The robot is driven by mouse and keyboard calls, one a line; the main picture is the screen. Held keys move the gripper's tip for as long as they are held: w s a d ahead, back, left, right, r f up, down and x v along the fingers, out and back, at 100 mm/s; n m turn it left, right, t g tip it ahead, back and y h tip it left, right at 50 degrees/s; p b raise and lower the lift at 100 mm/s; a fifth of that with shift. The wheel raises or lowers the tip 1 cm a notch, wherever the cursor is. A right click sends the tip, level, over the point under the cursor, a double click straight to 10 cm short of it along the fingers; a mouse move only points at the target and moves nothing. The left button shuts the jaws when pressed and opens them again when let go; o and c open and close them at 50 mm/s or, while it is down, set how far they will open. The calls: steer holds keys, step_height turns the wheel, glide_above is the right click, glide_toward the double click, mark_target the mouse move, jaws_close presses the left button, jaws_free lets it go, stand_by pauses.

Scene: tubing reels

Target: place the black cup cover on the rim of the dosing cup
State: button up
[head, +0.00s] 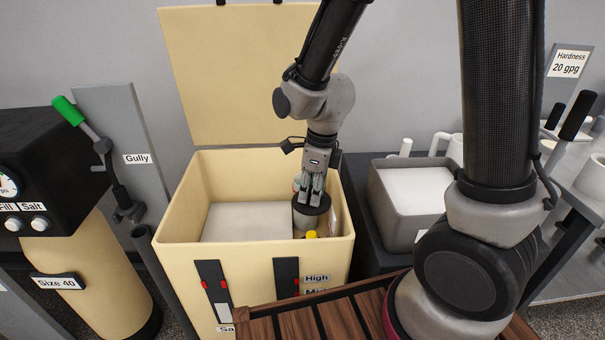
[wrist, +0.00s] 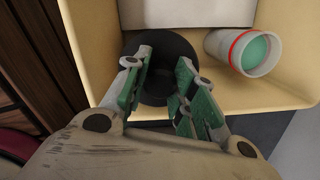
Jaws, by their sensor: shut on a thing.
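The black cup cover (head: 322,209) is a dark round disc held by my gripper (head: 314,200), inside the front right corner of the cream bin. In the wrist view the cover (wrist: 172,52) lies between and beyond the green-padded fingers of my gripper (wrist: 158,95). The fingers are shut on its middle part, which they largely hide. A grey cylinder, apparently the dosing cup (head: 304,222), stands directly below the cover in the head view. I cannot tell whether the cover touches its rim. In the wrist view the cover hides the cup.
The cream bin (head: 172,232) has walls close around my gripper and a raised lid (head: 238,75) behind. A white block (head: 245,222) fills its left part. A white cylinder with a red ring (wrist: 240,50) is beside the cover. A yellow cap (head: 311,234) is in front.

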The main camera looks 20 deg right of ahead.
steer(key=shift+s+m, duration=0.15)
steer(key=shift+m, duration=0.15)
steer(key=shift+w+d+f, duration=0.1)
steer(key=shift+w, duration=0.25)
steer(key=w+d, duration=0.2)
steer(key=w, duration=0.7)
steer(key=w+d, duration=0.2)
steer(key=w, duration=0.8)
step_height(320, 180, down, 7)
steer(key=shift+a+f, duration=0.1)
steer(key=shift+f, duration=0.05)
steer(key=o, duration=0.9)
steer(key=shift+o, duration=0.2)
